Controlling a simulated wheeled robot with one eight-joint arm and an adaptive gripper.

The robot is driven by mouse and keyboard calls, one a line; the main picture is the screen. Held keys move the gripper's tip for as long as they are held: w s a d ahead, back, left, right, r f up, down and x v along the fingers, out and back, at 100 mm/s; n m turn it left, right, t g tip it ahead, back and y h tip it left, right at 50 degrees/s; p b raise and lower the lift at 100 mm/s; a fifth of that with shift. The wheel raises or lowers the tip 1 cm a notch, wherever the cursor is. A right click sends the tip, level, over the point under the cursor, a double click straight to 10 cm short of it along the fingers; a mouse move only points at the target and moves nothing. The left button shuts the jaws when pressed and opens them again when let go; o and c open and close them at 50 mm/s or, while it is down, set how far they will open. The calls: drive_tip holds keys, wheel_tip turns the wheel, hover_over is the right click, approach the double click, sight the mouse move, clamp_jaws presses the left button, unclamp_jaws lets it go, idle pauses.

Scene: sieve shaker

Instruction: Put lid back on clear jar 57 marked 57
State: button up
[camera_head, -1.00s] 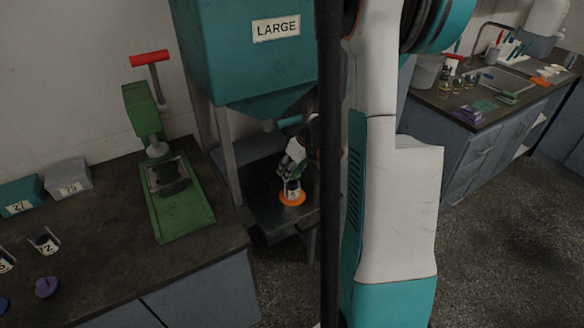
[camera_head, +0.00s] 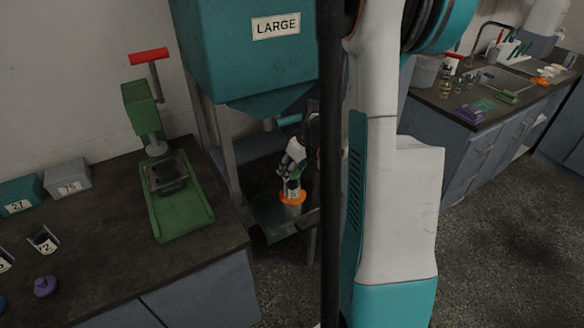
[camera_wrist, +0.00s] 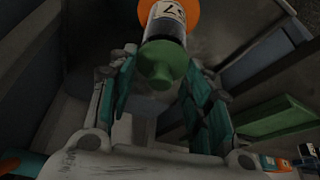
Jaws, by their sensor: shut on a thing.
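The clear jar (camera_wrist: 165,27) with a white label stands upright on an orange disc (camera_head: 292,198) on the dark tray under the large teal hopper. A 7 shows on its label in the wrist view; the rest is hard to read. My gripper (camera_head: 292,172) is over the jar, its fingers shut on the green lid (camera_wrist: 162,62). In the wrist view the lid lines up with the jar's mouth end. I cannot tell whether it touches the rim. The jar also shows in the head view (camera_head: 292,187), small and partly behind the fingers.
The hopper marked LARGE (camera_head: 262,60) hangs just above my gripper, with its metal legs beside it. A green press (camera_head: 180,210) stands on the counter at left, near small bins and open containers. My own arm and a dark post hide the right of the tray.

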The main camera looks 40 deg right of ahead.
idle(0.3)
drive_tip(key=o, duration=1.3)
drive_tip(key=shift+o, duration=0.2)
drive_tip(key=shift+r, duration=0.15)
drive_tip(key=shift+r+p, duration=2.45)
drive_tip(key=shift+r, duration=0.95)
clamp_jaws()
